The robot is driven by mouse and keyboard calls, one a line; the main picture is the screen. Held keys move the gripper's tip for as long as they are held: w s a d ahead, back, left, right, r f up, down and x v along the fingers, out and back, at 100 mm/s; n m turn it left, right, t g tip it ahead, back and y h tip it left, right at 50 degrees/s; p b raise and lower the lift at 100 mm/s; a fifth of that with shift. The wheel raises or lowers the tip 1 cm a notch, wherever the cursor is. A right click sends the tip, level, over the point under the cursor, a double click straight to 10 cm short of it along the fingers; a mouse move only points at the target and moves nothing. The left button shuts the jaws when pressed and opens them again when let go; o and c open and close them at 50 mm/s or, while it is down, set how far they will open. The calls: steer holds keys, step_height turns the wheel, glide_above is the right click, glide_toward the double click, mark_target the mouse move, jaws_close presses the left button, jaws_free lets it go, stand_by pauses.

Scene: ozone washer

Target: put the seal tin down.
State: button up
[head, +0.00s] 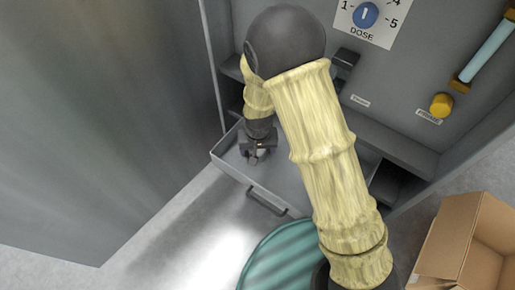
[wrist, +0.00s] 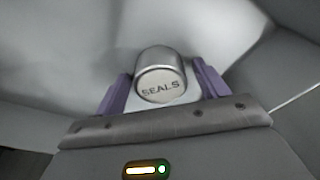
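The seal tin (wrist: 160,82) is a short silver cylinder with a pale face marked "SEALS". In the wrist view it stands between the two purple fingers of my gripper (wrist: 161,80). A narrow gap shows on each side of the tin, so the fingers look open and clear of it. In the head view my gripper (head: 258,155) points down inside the open grey drawer (head: 285,182), near its left end. The tin is too small and too covered there to make out well. Whether its base touches the drawer floor is hard to tell.
The washer's grey front stands behind, with a dose dial (head: 366,15) and a yellow knob (head: 441,104). A grey panel (head: 110,110) rises at the left. A round teal ribbed thing (head: 285,258) is below the drawer. An open cardboard box (head: 452,235) is at the right.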

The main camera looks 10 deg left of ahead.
mark_target(258, 152)
step_height(258, 152, up, 12)
steer(key=s+p, duration=0.1)
steer(key=p, duration=0.4)
steer(key=shift+s+d, duration=0.15)
steer(key=shift+d, duration=0.15)
steer(key=shift+r+p, duration=0.1)
steer(key=shift+p, duration=0.2)
